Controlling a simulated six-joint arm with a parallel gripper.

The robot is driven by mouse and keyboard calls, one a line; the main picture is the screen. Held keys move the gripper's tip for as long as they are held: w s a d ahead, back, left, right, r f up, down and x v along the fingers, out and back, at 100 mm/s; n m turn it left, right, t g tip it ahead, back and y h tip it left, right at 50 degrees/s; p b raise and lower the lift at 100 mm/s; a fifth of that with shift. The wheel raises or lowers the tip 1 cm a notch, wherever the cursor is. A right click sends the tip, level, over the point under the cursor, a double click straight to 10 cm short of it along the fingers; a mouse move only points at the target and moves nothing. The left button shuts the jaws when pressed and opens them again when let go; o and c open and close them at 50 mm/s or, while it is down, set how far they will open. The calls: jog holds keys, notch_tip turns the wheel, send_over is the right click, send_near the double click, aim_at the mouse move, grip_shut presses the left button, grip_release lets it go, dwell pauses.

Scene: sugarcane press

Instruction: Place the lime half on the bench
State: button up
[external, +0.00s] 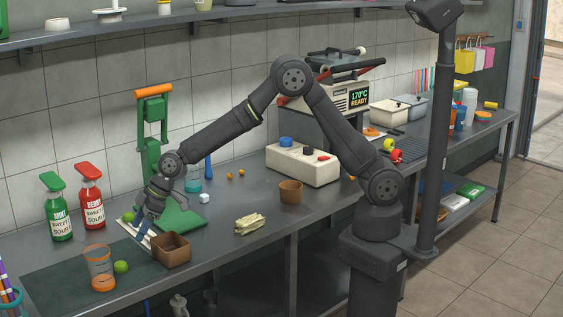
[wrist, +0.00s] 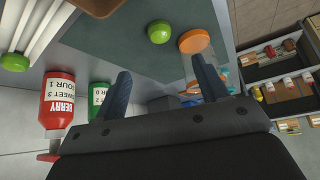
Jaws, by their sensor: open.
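Two green lime pieces lie on the bench (external: 225,222). One lime (external: 121,267) is beside the clear glass with orange in it, on the dark mat; it also shows at the top of the wrist view (wrist: 159,32). The other lime (external: 128,217) is by the white slatted piece, at the left edge in the wrist view (wrist: 14,62). I cannot tell for sure which is the half. My gripper (wrist: 163,85) is open and empty, its fingers apart with nothing between them.
The brown open box (external: 172,250) stands close right of my gripper. The orange-bottomed glass (external: 102,268) is in front. Red (external: 91,196) and green (external: 57,208) bottles stand at the back left. The green press (external: 152,130) is behind. Cane pieces (external: 249,223) lie right, with bare bench around them.

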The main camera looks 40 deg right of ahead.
notch_tip(320, 180, up, 4)
jog(key=w+d+n+g, duration=0.1)
jog(key=d+n, duration=0.1)
send_over(122, 259)
jog(key=s, duration=0.6)
jog(key=f, duration=0.9)
jog(key=shift+w+d+f, duration=0.2)
jog(key=shift+d+f, duration=0.05)
jog(key=shift+f, duration=0.1)
jog(key=shift+x, duration=2.7)
jog(key=shift+s+d+f, duration=0.1)
jog(key=shift+d, duration=0.1)
jog(key=c, duration=1.1)
jog(key=shift+c, duration=0.2)
